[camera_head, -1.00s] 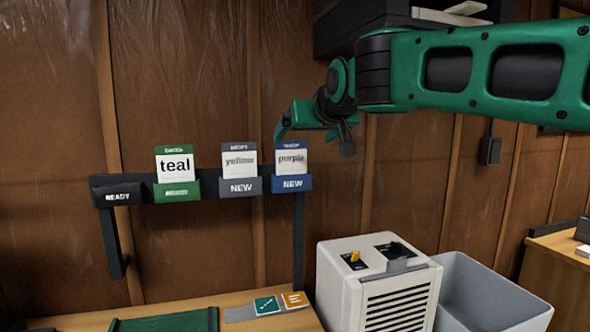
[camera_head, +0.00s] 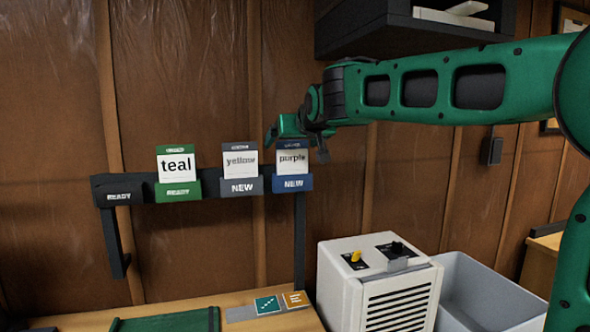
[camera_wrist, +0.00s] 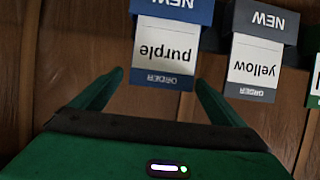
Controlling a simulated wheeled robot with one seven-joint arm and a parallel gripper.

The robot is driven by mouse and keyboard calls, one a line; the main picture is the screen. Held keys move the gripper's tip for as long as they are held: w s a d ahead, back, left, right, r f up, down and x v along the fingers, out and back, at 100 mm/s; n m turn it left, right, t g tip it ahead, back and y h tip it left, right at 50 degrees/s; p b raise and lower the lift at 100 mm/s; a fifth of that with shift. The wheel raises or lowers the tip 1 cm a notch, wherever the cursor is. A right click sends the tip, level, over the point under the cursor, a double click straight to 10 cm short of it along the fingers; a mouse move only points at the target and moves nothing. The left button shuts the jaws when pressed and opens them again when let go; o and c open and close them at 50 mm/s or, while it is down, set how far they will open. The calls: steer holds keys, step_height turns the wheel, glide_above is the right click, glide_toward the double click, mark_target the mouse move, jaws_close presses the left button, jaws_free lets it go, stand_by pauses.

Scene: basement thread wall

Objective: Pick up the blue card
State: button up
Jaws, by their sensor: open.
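The blue card (camera_head: 292,160) is white with a blue band and the word "purple". It stands upright in the blue "NEW" holder (camera_head: 292,183), at the right end of the wall rack. In the wrist view the card (camera_wrist: 166,48) appears upside down, its blue "ORDER" band nearest me. My gripper (camera_head: 298,141) is at the card's top edge and partly covers it in the head view. In the wrist view my gripper (camera_wrist: 160,78) is open, with one finger on each side of the band and gaps between. I cannot tell how far the fingers are in depth.
The grey-banded "yellow" card (camera_head: 240,162) stands close on the left, and the green "teal" card (camera_head: 176,165) farther left. A beige machine (camera_head: 375,290) and a grey bin (camera_head: 490,290) stand below right. A dark shelf (camera_head: 400,25) hangs above my arm.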

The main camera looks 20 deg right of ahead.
steer(key=shift+w+f, duration=0.1)
steer(key=shift+w, duration=0.1)
steer(key=c, duration=1.4)
